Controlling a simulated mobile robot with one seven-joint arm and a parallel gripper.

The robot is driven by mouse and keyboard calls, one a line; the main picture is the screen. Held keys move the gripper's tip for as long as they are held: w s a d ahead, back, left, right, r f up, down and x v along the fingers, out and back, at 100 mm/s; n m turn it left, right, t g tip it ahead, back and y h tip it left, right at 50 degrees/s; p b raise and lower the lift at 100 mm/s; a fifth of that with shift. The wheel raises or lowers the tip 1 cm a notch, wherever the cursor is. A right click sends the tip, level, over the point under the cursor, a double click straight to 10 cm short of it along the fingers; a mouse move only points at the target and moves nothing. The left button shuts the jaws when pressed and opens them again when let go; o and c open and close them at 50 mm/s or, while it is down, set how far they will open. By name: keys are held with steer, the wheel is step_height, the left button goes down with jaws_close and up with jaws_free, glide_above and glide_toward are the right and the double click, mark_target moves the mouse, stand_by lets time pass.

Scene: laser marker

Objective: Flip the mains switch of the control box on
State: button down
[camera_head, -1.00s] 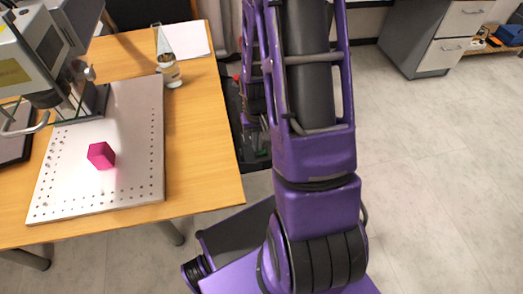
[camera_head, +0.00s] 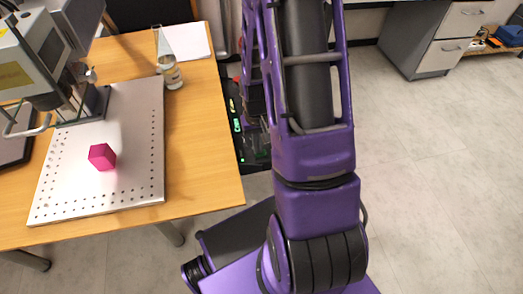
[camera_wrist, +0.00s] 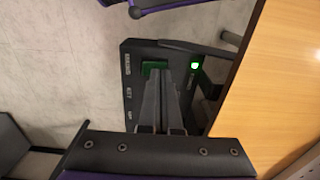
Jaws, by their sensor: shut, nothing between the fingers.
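The control box (camera_wrist: 133,108) is a black panel below the table edge in the wrist view. Its labels include one that looks like MAINS, beside a green rocker switch (camera_wrist: 152,66). A green light (camera_wrist: 195,65) glows at its right. The box (camera_head: 236,108) also shows in the head view, partly hidden behind my arm, with green lights lit. My gripper (camera_wrist: 164,76) is shut and empty, its fingertips over the lower edge of the green switch. I cannot tell whether they touch it.
The table edge (camera_wrist: 235,75) runs close to the box's right side. Open floor (camera_head: 440,180) lies at the right.

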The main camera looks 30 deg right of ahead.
step_height(320, 180, up, 6)
steer(key=p, duration=0.4)
stand_by(0.6)
